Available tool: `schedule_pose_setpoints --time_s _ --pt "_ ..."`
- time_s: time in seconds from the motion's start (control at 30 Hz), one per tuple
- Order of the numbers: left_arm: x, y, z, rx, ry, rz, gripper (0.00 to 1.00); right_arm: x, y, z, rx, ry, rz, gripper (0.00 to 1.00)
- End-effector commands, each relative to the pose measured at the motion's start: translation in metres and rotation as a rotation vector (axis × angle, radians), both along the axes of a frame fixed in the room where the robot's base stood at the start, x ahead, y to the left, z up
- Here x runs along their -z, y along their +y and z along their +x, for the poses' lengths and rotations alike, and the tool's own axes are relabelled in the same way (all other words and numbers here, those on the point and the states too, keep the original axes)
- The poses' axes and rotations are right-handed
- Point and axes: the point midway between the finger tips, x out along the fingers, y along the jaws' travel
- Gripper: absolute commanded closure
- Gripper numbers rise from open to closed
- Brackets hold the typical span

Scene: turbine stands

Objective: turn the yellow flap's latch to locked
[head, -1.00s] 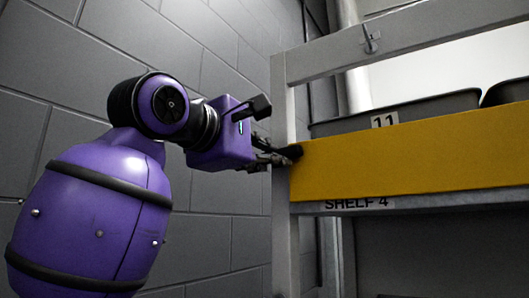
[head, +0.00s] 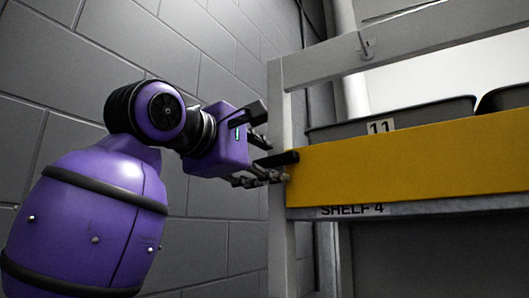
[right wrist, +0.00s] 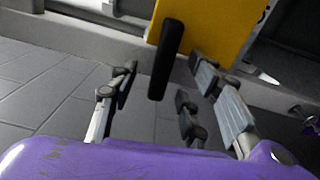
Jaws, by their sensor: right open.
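The yellow flap (head: 400,155) runs along the shelf front, its left end by the grey upright. Its latch is a black bar (head: 276,159) at that end, sticking out leftward and nearly level in the head view. In the right wrist view the latch (right wrist: 165,60) hangs in front of the yellow flap (right wrist: 215,30). My right gripper (head: 263,152) is open around the latch, with fingers above and below it. In the right wrist view the open right gripper (right wrist: 158,92) has fingers on both sides of the bar, with visible gaps. My left gripper is not in view.
A grey upright (head: 280,210) stands just behind the fingers. A dark bin (head: 430,112) labelled 11 sits behind the flap, above a "SHELF 4" label (head: 350,210). A grey block wall (head: 230,50) lies to the left.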

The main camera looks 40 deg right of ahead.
Motion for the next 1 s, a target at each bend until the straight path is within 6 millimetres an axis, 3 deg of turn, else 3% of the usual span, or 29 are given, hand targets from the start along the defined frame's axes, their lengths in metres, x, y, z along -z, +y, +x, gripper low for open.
schedule_pose_setpoints --time_s 0.7,1.0 --pt "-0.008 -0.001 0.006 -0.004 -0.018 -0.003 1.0 0.0 0.044 -0.018 -0.002 0.0 0.0 0.56" --pt "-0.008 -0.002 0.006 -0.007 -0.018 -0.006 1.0 0.0 0.046 -0.019 0.0 0.0 0.0 0.56"
